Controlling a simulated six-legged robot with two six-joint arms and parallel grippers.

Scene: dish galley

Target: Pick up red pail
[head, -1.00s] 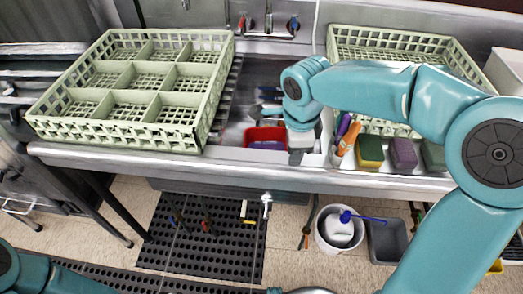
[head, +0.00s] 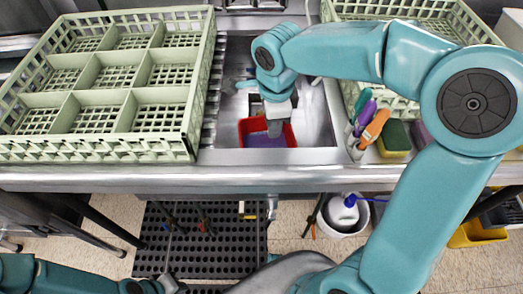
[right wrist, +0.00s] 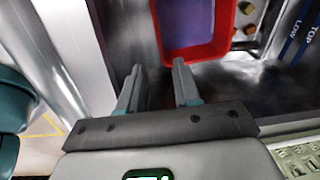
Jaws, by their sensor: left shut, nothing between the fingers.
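The red pail (head: 290,135) sits in the metal sink, near its front edge, with something purple inside. It also shows at the top of the right wrist view (right wrist: 196,52). My right gripper (head: 275,127) reaches down over the pail in the head view and covers part of it. In the right wrist view my right gripper (right wrist: 157,73) has its two fingers apart with nothing between them, close to the pail's near rim. My left gripper (head: 170,284) is low at the bottom edge of the head view, below the counter, shut and away from the pail.
A green divided rack (head: 127,143) stands left of the sink, and another rack (head: 400,108) stands to the right. Colored-handled tools (head: 372,128) and sponges (head: 394,139) line the right front edge. A white bucket (head: 340,222) stands on the floor below.

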